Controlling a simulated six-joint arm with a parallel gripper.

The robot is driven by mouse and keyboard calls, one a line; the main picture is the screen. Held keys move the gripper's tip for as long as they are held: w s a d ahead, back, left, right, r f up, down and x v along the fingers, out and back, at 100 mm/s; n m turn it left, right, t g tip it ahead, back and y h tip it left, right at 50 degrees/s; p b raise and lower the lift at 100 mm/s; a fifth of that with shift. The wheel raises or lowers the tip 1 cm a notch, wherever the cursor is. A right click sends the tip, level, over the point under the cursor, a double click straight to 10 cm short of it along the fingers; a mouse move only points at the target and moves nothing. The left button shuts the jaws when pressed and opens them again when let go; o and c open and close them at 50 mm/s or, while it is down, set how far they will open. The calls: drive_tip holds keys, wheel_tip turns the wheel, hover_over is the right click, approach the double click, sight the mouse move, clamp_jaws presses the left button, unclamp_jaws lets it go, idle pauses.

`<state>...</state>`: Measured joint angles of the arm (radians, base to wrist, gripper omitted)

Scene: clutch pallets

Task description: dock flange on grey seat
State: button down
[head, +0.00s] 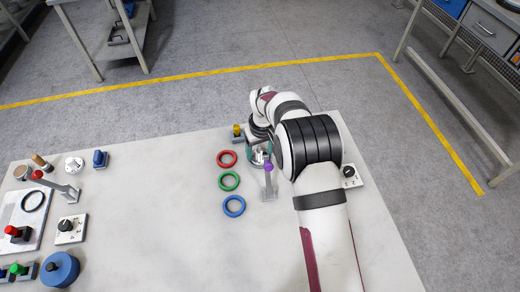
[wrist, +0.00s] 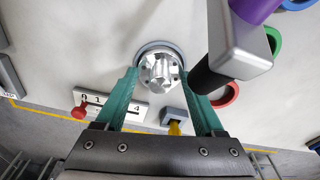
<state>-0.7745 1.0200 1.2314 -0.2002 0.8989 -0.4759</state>
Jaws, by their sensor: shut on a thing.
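The silver flange (wrist: 160,72), a round metal part with bolt heads on its face, sits between the teal fingers of my gripper (wrist: 160,78) in the wrist view. My gripper is shut on it. A blue-grey round rim (wrist: 152,47) shows behind the flange, probably the grey seat. I cannot tell whether flange and rim touch. In the head view my gripper (head: 258,154) is low near the table's far edge, and my arm hides much of that spot.
A purple-knobbed lever (head: 268,169) stands close beside my gripper. Red (head: 227,159), green (head: 229,181) and blue (head: 234,206) rings lie to its left. A red-knobbed slider panel (wrist: 112,106) and a yellow-and-grey part (wrist: 173,122) are near. The table's middle (head: 155,200) is clear.

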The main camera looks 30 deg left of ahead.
sight(262, 159)
drive_tip(key=shift+f, duration=0.35)
drive_tip(key=shift+c, duration=1.4)
unclamp_jaws()
wheel_tip(262, 159, up, 11)
drive_tip(key=d, duration=0.1)
drive_tip(key=shift+s, duration=0.35)
